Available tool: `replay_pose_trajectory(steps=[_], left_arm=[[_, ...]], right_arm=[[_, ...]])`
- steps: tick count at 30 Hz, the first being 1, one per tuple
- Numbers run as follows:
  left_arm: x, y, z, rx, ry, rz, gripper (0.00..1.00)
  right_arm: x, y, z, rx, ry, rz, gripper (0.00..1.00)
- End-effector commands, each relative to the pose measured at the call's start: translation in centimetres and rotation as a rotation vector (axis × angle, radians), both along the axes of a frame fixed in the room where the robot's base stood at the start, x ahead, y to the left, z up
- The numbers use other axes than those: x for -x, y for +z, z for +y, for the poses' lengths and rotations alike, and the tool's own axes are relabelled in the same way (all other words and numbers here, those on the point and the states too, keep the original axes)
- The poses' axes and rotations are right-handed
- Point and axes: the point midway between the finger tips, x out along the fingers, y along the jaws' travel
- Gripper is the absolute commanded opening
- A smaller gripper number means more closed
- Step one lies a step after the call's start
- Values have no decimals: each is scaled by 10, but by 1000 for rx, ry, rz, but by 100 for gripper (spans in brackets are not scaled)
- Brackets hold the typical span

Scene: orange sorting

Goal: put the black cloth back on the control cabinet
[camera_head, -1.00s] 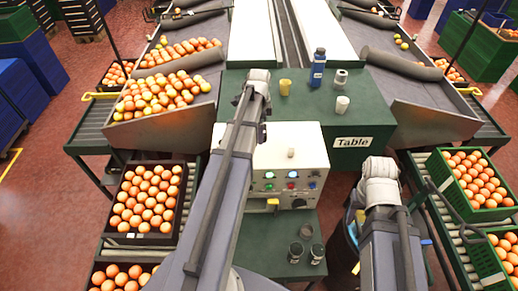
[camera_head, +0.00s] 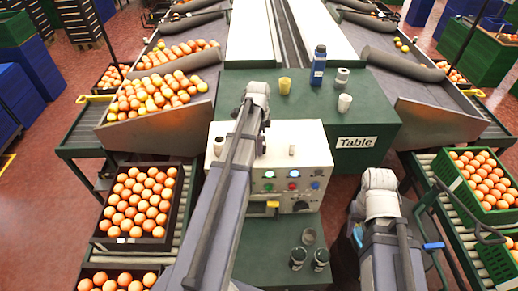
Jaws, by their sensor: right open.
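The white control cabinet (camera_head: 313,150) stands against the front of the green table, with lit buttons and a dark knob on its front. No black cloth can be made out on the part of its top that shows. My left arm crosses in front of the cabinet and hides part of it; its gripper does not show. My right gripper (camera_head: 375,205) is low at the right of the cabinet, largely hidden by my own arm. It is open, and I see no cloth in it. A dark bin (camera_head: 346,236) is partly visible beneath my right arm.
A yellow cup (camera_head: 285,86), a blue bottle (camera_head: 319,66) and a white cup (camera_head: 345,103) stand on the green table (camera_head: 300,108). Dark jars (camera_head: 298,257) stand on the low shelf below the cabinet. Orange crates flank both sides, a black one (camera_head: 180,195) and a green one (camera_head: 449,178).

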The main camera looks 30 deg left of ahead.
Motion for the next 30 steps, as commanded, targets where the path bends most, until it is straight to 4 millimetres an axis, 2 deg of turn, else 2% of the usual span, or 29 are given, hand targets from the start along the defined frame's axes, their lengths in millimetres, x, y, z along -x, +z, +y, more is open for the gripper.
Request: replay_pose_trajectory(steps=[1, 3, 16, 17, 19, 30], left_arm=[[0, -14, 0, 0, 0, 0, 7], [0, -20, 0, 0, 0, 0, 7], [0, -23, 0, 0, 0, 0, 7], [0, -22, 0, 0, 0, 0, 94], [0, -21, 0, 0, 0, 0, 100], [0, -17, 0, 0, 0, 0, 100]], right_arm=[[0, -14, 0, 0, 1, 0, 50], [0, -20, 0, 1, 3, 0, 50], [0, -22, 0, 1, 3, 0, 50], [0, -22, 0, 1, 3, 0, 50], [0, -21, 0, 1, 3, 0, 50], [0, -17, 0, 1, 3, 0, 50]])
